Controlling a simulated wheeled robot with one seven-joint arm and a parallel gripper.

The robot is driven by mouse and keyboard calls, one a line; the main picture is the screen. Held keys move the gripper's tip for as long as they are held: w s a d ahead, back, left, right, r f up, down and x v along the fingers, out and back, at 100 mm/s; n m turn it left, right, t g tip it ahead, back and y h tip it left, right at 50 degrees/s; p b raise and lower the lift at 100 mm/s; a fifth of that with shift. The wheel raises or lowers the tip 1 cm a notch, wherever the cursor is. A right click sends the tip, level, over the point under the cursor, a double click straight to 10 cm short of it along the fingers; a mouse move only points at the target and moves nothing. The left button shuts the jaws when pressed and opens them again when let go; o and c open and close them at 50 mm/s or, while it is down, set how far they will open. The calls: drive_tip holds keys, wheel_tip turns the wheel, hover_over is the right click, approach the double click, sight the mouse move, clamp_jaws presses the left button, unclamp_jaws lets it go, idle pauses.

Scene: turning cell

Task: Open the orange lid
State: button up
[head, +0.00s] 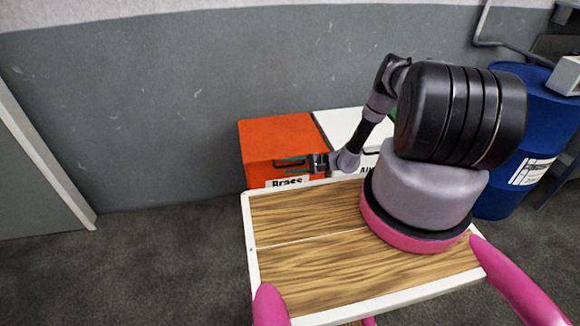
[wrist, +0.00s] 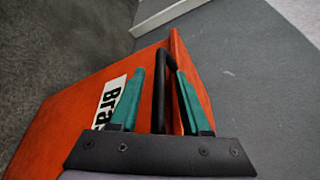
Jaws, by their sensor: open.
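The orange lid (head: 277,137) tops the orange bin labelled "Brass" (head: 289,183), which stands against the wall behind my wooden deck. The lid looks closed. A black bar handle (wrist: 160,85) is on the orange front in the wrist view. My gripper (head: 290,160) is at the front of the orange bin, and its green fingers (wrist: 158,92) are open. The handle runs between the two fingers, with a gap on both sides. In the head view the handle is small and partly hidden by my gripper.
A white bin (head: 345,124) stands directly right of the orange one, partly hidden by my arm. A blue drum (head: 535,130) stands further right. The grey wall (head: 150,110) is close behind the bins. Open carpet (head: 150,260) lies to the left.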

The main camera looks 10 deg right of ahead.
clamp_jaws()
idle(1.4)
